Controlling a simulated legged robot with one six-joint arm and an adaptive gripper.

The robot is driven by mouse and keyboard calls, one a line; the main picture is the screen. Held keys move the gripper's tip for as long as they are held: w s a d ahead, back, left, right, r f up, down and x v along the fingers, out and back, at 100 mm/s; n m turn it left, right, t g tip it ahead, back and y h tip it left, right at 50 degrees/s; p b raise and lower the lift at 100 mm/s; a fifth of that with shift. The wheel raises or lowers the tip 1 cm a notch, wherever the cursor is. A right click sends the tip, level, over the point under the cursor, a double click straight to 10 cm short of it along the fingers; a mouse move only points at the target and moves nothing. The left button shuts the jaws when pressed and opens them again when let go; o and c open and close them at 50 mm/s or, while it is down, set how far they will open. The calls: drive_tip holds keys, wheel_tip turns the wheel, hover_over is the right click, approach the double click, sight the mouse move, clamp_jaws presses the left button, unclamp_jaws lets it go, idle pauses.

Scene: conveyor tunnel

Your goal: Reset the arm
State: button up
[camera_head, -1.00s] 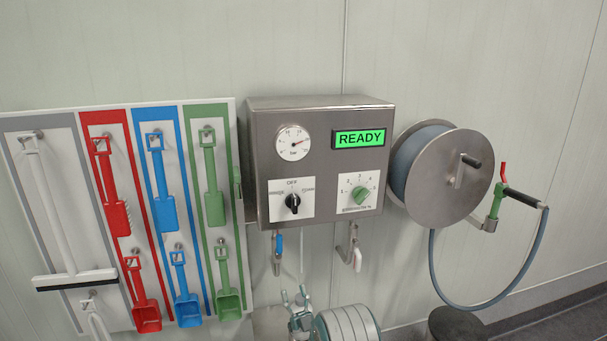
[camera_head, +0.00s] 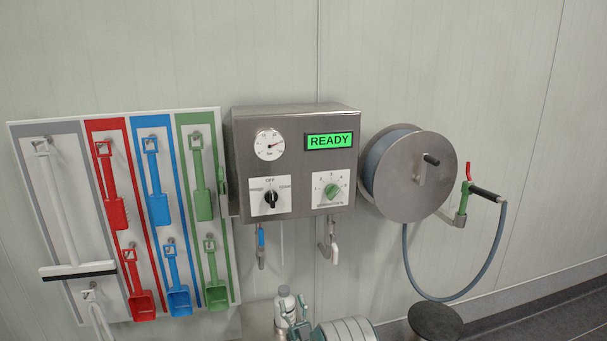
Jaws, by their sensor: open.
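My gripper (camera_head: 297,317) is at the bottom edge of the view, below the steel control box (camera_head: 238,170). It is open and looks empty, with its lower part cut off by the frame. My pale ribbed arm link shows beside it on the right. A grey bottle with a pale cap (camera_head: 284,291) stands just behind the gripper, partly hidden by it. I cannot tell whether the gripper touches the bottle.
The box has a gauge (camera_head: 269,145), a green READY display (camera_head: 329,141) and two knobs. A tool board (camera_head: 15,150) hangs at left. A hose reel (camera_head: 408,180) with its hose (camera_head: 487,275) is at right. A dark round stool-like top (camera_head: 435,321) is below.

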drive_tip(key=w+d+r+m+g+h, duration=0.1)
drive_tip(key=w+r+g+h, duration=0.1)
drive_tip(key=r, duration=0.4)
drive_tip(key=w+d+r+g+h, duration=0.1)
drive_tip(key=w+d+r+h, duration=0.15)
drive_tip(key=r, duration=0.35)
drive_tip(key=s+d+r+m+g+h, duration=0.2)
drive_tip(key=s+d+r+g+h, duration=0.3)
drive_tip(key=r, duration=0.5)
drive_tip(key=s+d+f+g, duration=0.1)
drive_tip(key=s+d+g, duration=0.2)
drive_tip(key=s, duration=1)
drive_tip(key=s+d+m+g+h, duration=0.1)
drive_tip(key=s+d+g, duration=0.2)
drive_tip(key=s, duration=1)
drive_tip(key=s+d+f+g, duration=0.1)
drive_tip(key=s+d+g, duration=0.2)
drive_tip(key=s, duration=1)
drive_tip(key=shift+s+d+f+m+g, duration=0.15)
drive_tip(key=shift+f+m+g, duration=0.15)
drive_tip(key=shift+g, duration=0.5)
drive_tip(key=shift+h, duration=0.25)
